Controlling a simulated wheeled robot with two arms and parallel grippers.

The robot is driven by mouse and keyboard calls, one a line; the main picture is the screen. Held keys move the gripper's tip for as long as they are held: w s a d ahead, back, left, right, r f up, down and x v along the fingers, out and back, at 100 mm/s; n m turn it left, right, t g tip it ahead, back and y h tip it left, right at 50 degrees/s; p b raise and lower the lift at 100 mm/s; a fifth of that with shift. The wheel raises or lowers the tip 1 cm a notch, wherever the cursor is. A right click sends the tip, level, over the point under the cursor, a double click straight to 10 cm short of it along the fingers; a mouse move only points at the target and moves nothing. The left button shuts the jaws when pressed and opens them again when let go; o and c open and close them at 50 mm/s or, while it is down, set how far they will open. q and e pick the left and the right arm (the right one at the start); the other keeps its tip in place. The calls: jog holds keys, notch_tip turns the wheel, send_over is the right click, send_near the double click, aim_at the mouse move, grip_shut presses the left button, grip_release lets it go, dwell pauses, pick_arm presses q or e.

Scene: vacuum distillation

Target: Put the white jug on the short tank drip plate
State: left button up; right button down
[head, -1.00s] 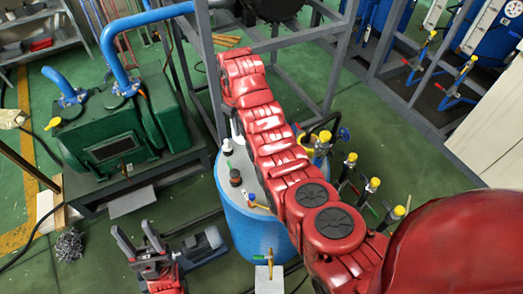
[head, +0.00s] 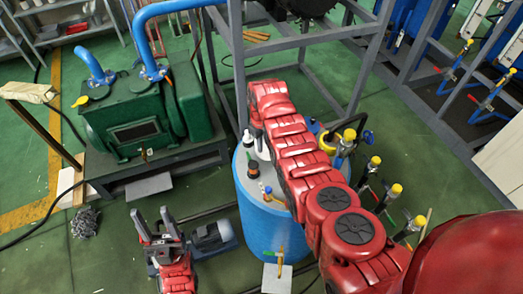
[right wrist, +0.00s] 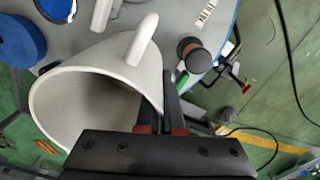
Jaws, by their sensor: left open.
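The white jug (right wrist: 88,92) fills the left of the right wrist view, its mouth facing the camera and its handle (right wrist: 143,38) pointing up. My right gripper (right wrist: 168,95) is at the jug's rim and appears shut on its wall, one finger inside and one outside. A pale drip plate (head: 277,282) lies below the tap. My left gripper (head: 153,222) is open and empty, left of the tank.
A dark-capped bottle (right wrist: 193,53) stands on the tank's grey lid; it also shows in the head view (head: 253,170). A green pump (head: 140,125) sits on a bench at left. Grey frame posts rise behind the tank. Yellow-capped valves (head: 374,162) stand right of it.

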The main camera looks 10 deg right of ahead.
aim_at(261, 157)
jog(key=shift+w+f, duration=0.1)
jog(key=shift+f, duration=0.2)
notch_tip(261, 157, down, 3)
jog(key=shift+b, duration=1)
jog(key=shift+f, duration=0.2)
jog(key=shift+f, duration=0.1)
jog(key=c, duration=1.1)
grip_release()
